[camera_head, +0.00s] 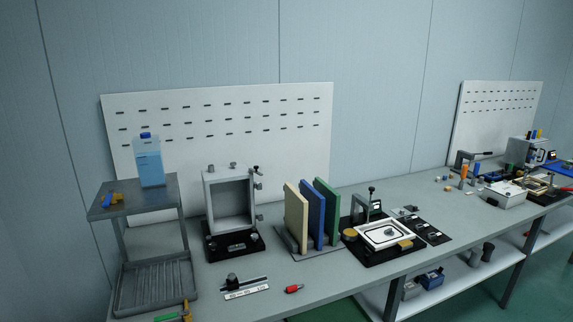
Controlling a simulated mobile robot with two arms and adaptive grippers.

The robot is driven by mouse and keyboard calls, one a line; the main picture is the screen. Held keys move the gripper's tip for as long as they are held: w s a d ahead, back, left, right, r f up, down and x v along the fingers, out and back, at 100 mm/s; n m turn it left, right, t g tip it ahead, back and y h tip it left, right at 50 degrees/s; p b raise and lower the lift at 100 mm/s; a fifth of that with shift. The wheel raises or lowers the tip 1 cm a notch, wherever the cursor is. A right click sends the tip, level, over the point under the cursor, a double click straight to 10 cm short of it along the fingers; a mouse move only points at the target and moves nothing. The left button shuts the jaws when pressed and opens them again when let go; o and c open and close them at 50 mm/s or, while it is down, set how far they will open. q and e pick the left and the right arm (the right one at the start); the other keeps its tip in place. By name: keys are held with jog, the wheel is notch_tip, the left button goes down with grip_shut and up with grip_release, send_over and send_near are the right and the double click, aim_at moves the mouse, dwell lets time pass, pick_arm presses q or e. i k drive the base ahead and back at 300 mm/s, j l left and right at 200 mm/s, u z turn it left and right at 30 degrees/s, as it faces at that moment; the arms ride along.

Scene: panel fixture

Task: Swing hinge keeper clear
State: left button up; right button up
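A grey upright frame fixture (206,201) stands on a black base (212,252) at the left middle of the bench. Its front shows an open rectangular recess. Small dark knobs sit on its top edge, and small hinge-like fittings (258,187) stick out along its right side. I cannot tell which fitting is the hinge keeper or how it is turned. Three panels stand upright in a rack to the right: a cream panel (295,218), a blue panel (313,213) and a green panel (327,208). Neither of my grippers is in view.
A grey shelf stand (117,211) with a blue bottle (149,165) is at left. A clamp station with a white-framed tray (385,235) is right of the panels. A small rail (247,289) and red item (293,289) lie in front. Pegboard (290,150) stands behind.

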aim_at(251, 171)
jog(key=i+l+u, duration=0.3)
jog(key=i+l, duration=0.85)
jog(key=i+j, duration=0.05)
jog(key=i, duration=0.05)
